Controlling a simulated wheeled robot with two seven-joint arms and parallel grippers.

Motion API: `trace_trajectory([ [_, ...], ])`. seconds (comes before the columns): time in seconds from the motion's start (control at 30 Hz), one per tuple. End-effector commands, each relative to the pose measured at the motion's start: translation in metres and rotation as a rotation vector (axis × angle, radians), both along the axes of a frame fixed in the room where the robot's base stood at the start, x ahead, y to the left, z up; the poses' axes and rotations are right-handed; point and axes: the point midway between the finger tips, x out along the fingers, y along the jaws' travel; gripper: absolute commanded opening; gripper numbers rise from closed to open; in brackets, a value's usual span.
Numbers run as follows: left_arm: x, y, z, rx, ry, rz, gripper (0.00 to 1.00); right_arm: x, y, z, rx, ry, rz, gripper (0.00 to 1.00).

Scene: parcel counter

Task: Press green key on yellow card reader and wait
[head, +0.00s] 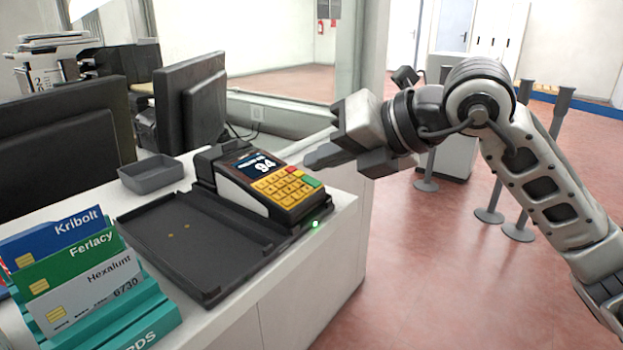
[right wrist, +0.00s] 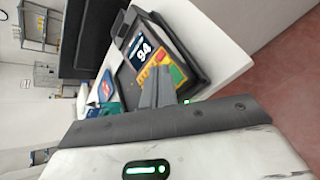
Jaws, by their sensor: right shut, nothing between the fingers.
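The card reader (head: 268,183) has yellow keys and a dark screen showing "94". It sits at the right end of a black tray (head: 180,240) on the white counter. Its green key (head: 312,182) is at the keypad's right edge, with a red key beside it. The reader also shows in the right wrist view (right wrist: 143,50), with the green key (right wrist: 178,76) just beyond my fingers. My right gripper (head: 308,160) is shut and empty. Its fingertips appear just above and beside the green key; I cannot tell whether they touch. My left gripper is not in view.
A teal holder (head: 150,330) with several cards stands at the front left. A grey bin (head: 150,174) and dark monitors (head: 190,100) are behind the tray. A small green light (head: 315,224) glows on the tray's right edge.

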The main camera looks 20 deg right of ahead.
Motion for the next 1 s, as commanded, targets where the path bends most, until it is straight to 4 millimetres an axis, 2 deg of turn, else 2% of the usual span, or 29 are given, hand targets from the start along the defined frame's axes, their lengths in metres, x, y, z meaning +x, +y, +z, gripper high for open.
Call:
trace_trajectory([
  [0.3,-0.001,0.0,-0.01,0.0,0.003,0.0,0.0,0.001,0.001,-0.009,0.0,0.0,0.0,0.0],
  [1.0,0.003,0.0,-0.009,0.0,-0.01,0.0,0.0,0.002,0.002,-0.012,0.0,0.0,0.0,0.0],
])
